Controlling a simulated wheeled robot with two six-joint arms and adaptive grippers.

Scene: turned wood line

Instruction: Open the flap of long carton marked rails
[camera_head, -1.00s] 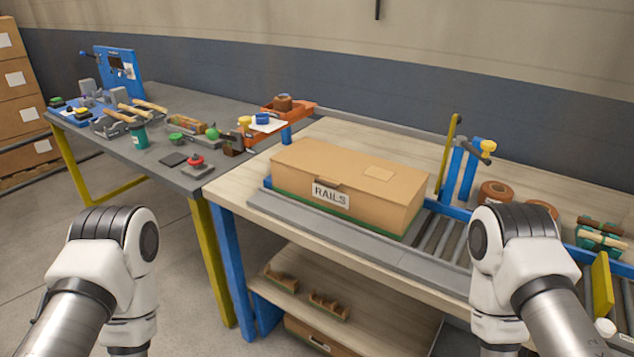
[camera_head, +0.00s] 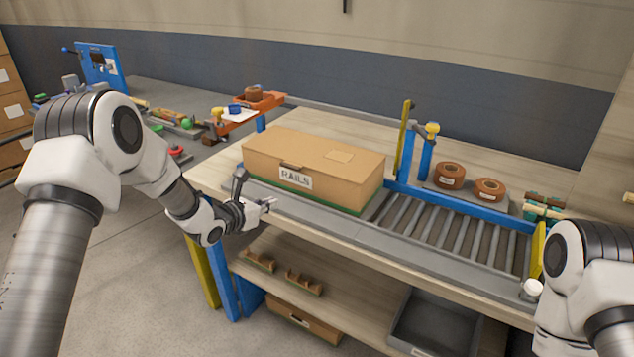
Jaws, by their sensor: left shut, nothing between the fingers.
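The long carton marked RAILS (camera_head: 315,168) lies on the wooden bench, at the left end of the roller track. Its top looks closed, and its white label (camera_head: 295,177) is on the front side. My left gripper (camera_head: 270,203) is shut and empty, just in front of the carton's lower left part and below the label. I cannot tell if it touches the carton. My right arm (camera_head: 575,270) shows at the lower right; its gripper is out of view.
The roller conveyor (camera_head: 450,230) runs right of the carton. Blue posts and a yellow bar (camera_head: 403,138) stand behind the carton's right end. Brown tape rolls (camera_head: 450,176) sit behind the rollers. An orange tray (camera_head: 252,107) is at the back left. A grey bin (camera_head: 435,325) is below.

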